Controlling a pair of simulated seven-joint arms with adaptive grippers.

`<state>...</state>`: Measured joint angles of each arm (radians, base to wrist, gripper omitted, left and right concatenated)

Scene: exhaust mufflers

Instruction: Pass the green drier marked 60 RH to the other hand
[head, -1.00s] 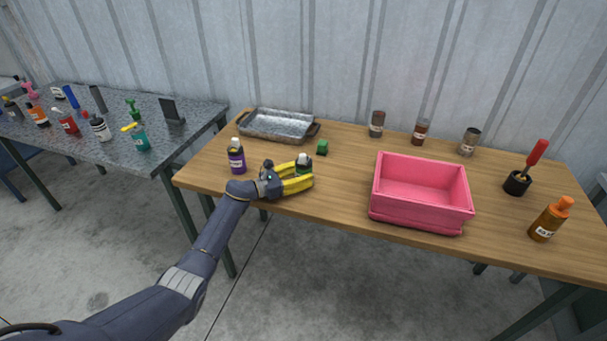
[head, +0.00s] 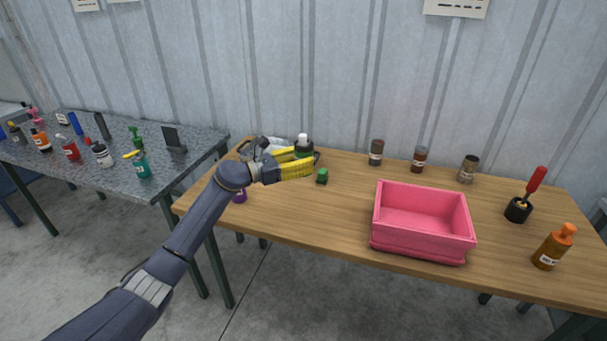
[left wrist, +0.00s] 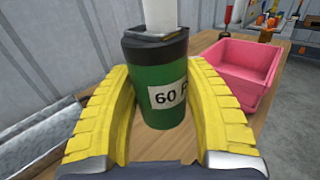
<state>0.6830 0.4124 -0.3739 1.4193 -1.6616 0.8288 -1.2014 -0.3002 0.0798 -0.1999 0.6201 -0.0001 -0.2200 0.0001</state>
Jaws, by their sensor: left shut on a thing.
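The green drier (left wrist: 160,88) stands upright between the yellow fingers in the left wrist view. Its label reads 60 and part of an R; it has a dark top and a white cap. In the head view the drier (head: 303,148) shows at the fingertips, mostly covered by the fingers. My left gripper (head: 302,160) is shut on it and holds it up above the back left part of the wooden table (head: 300,212). My right gripper is not in view.
A pink bin (head: 422,247) stands on the table to the right. A metal tray (head: 250,150) is partly hidden behind my gripper. The front middle is clear.

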